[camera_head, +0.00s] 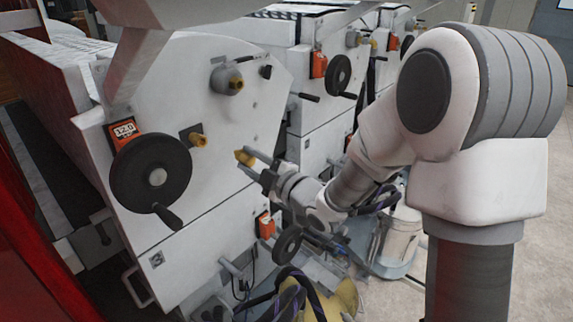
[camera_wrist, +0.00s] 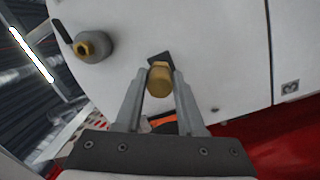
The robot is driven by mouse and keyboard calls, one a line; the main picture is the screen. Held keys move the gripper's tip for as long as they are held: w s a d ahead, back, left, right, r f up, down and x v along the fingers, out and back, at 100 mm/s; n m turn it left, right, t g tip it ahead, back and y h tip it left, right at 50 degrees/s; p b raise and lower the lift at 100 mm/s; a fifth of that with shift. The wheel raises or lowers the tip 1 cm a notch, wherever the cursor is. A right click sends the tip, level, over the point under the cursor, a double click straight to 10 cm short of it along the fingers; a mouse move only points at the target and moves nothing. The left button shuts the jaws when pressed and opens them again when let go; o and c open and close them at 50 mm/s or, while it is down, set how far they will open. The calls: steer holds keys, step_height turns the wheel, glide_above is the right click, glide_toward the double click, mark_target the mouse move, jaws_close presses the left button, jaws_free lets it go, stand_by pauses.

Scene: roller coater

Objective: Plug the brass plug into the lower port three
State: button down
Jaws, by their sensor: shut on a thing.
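My gripper (camera_head: 250,162) is shut on the brass plug (camera_head: 244,157), which sticks out past the fingertips toward the machine's white side panel. In the wrist view the brass plug (camera_wrist: 160,82) sits between the two fingers of my gripper (camera_wrist: 159,88). The lower port (camera_head: 197,139), a brass fitting on a dark square plate, is on the panel just left of the plug in the head view, with a visible gap between them. In the wrist view the plug covers most of this port, leaving part of its dark plate (camera_wrist: 160,58) showing.
An upper port (camera_head: 229,83) with a brass end is higher on the panel; it also shows in the wrist view (camera_wrist: 92,46). A black handwheel (camera_head: 151,175) and an orange counter (camera_head: 124,132) are left of the lower port. A label reading 3 (camera_head: 157,259) is below.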

mark_target(197, 140)
steer(key=a, duration=0.1)
steer(key=s+r+g+y, duration=0.1)
steer(key=a+n, duration=0.1)
steer(key=shift+s+a+r, duration=0.25)
steer(key=shift+s+a, duration=0.05)
steer(key=shift+s, duration=0.1)
steer(key=shift+f+b, duration=0.2)
steer(key=shift+b, duration=0.3)
steer(key=b+x, duration=0.2)
steer(key=x, duration=0.4)
steer(key=shift+r+b, duration=0.15)
steer(key=shift+b, duration=0.25)
steer(key=shift+a, duration=0.15)
steer(key=shift+b, duration=1.15)
stand_by(0.7)
steer(key=shift+b+x, duration=0.6)
steer(key=shift+x, duration=0.7)
